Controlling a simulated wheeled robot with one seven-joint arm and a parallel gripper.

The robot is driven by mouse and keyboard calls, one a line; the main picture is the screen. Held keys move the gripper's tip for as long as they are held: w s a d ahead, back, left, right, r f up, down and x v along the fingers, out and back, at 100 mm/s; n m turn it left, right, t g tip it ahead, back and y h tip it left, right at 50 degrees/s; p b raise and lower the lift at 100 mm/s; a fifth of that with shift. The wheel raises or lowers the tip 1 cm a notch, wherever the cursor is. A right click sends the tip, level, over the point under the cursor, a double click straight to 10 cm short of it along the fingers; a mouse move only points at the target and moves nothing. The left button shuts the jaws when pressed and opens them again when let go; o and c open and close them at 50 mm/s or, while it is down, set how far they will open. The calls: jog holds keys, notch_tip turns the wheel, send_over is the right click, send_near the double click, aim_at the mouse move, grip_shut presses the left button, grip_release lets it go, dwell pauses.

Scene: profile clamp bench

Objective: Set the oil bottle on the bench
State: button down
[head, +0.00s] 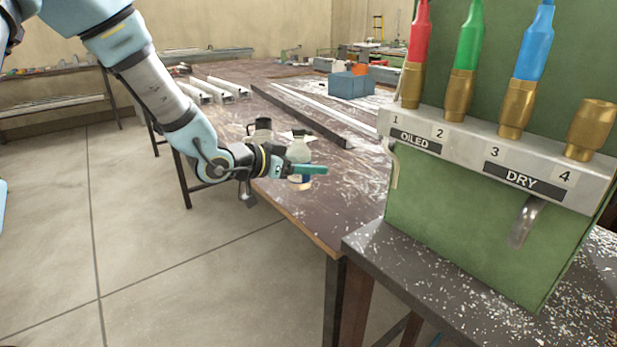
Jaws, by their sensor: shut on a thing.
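The oil bottle (299,152) is pale, with a dark band low on its side. It is upright at the near left part of the brown bench (335,205). My gripper (310,169) is shut on the bottle, with a teal finger across its front that hides its middle. The bottle's base shows just below the finger, over the bench top near its left edge. I cannot tell whether the base touches the bench.
Long metal profiles (300,117) and a blue box (350,84) lie farther back. A green rack (460,230) with red, green and blue pieces in brass sockets stands at right. The bench front is clear.

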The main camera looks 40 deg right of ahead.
jog(key=shift+f, duration=1.4)
jog(key=shift+f, duration=0.15)
jog(key=shift+c, duration=0.8)
grip_release()
jog(key=shift+a+r, duration=0.1)
jog(key=shift+r, duration=0.1)
jog(key=v, duration=1.1)
jog(key=shift+a, duration=0.4)
